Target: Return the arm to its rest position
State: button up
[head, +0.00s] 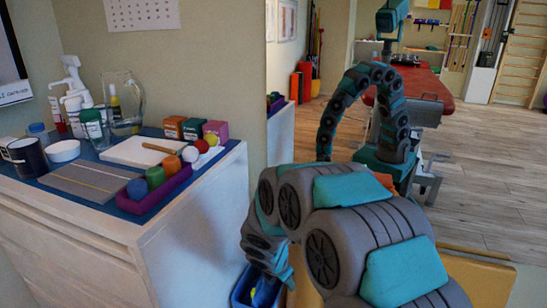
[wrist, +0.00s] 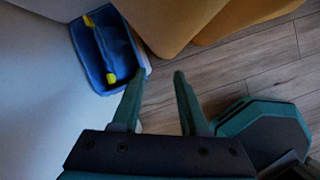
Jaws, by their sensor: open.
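My arm reaches down from the right of the head view, in front of the white cabinet. My gripper (head: 284,276) hangs low beside the cabinet's right side, near a blue bin. In the wrist view my gripper (wrist: 158,76) has its two teal fingers apart, with nothing between them. The blue bin (wrist: 121,38) is on the floor just beyond the left finger; it also shows at the bottom of the head view (head: 237,297). It holds blue and yellow things that I cannot make out.
The white cabinet (head: 190,235) bears a blue mat (head: 228,150) with bottles, cups, small boxes, a purple tray (head: 155,198) of coloured balls and a jug. A tan piece (head: 485,280) stands right of my arm. What looks like a mirror behind reflects my arm, a red table and wooden floor.

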jog(key=s+d+r+m+g, duration=0.2)
jog(key=s+d+r+m, duration=0.4)
jog(key=s+d+m, duration=0.15)
jog(key=s+d+r+m+g, duration=0.1)
jog(key=s+d+r+m, duration=0.55)
jog(key=s, duration=0.25)
jog(key=s+a+r+m+g+y, duration=0.1)
jog(key=s+m, duration=0.5)
jog(key=s, duration=0.3)
jog(key=s+a+r+m+g+y, duration=0.1)
jog(key=s+r+m, duration=0.1)
jog(key=s+m, duration=0.4)
jog(key=s, duration=0.4)
jog(key=shift+s+r+m+g+y, duration=0.2)
jog(key=shift+r+m+g+y, duration=0.1)
jog(key=shift+m, duration=0.1)
